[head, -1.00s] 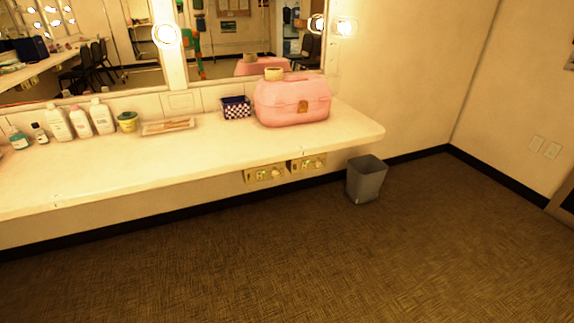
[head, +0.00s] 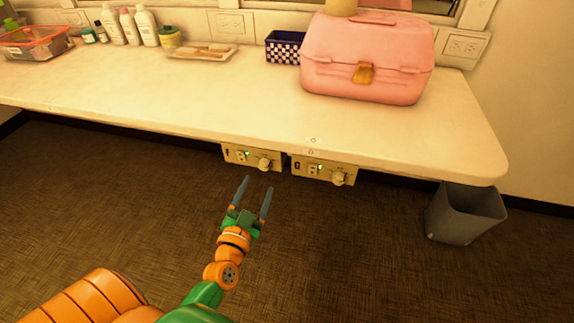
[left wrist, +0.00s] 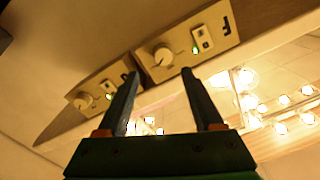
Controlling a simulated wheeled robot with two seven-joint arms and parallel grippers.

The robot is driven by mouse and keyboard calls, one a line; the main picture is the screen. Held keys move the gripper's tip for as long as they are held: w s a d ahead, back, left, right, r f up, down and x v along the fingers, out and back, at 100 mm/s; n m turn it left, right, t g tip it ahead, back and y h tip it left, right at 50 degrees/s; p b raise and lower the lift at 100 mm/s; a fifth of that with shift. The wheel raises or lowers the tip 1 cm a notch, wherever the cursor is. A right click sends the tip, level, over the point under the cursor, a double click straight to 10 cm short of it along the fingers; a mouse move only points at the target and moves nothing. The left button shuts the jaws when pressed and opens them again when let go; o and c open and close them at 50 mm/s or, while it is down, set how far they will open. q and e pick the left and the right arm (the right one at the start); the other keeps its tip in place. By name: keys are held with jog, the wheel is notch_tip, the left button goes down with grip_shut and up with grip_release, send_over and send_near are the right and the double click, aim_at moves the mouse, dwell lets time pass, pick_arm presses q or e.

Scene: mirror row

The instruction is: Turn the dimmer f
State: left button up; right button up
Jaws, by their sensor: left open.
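Two dimmer panels hang under the counter's front edge, a left one (head: 252,157) and a right one (head: 323,170), each with a round knob and a small switch. The left panel's knob (head: 264,164) is just beyond my left gripper (head: 256,184). That gripper is open and empty, fingers pointing at the panels, apart from them. In the left wrist view, which is turned over, the nearer panel (left wrist: 212,28) bears a dark mark like an upturned F; its knob (left wrist: 163,55) shows above the gap between the open fingers (left wrist: 160,73). My right gripper is out of view.
The white counter (head: 200,105) overhangs the panels. On it stand a pink case (head: 365,55), a checkered blue box (head: 284,48), a tray (head: 203,52) and several bottles. A grey bin (head: 465,215) stands on the floor at right. The carpet before the panels is clear.

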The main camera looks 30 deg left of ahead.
aim_at(264, 167)
pick_arm(q)
jog(key=x, duration=0.3)
jog(key=b+x, duration=0.1)
jog(key=x, duration=0.1)
jog(key=shift+w+a, duration=0.2)
jog(key=shift+a, duration=0.25)
jog(key=shift+w, duration=0.35)
jog(key=shift+r, duration=0.1)
grip_shut()
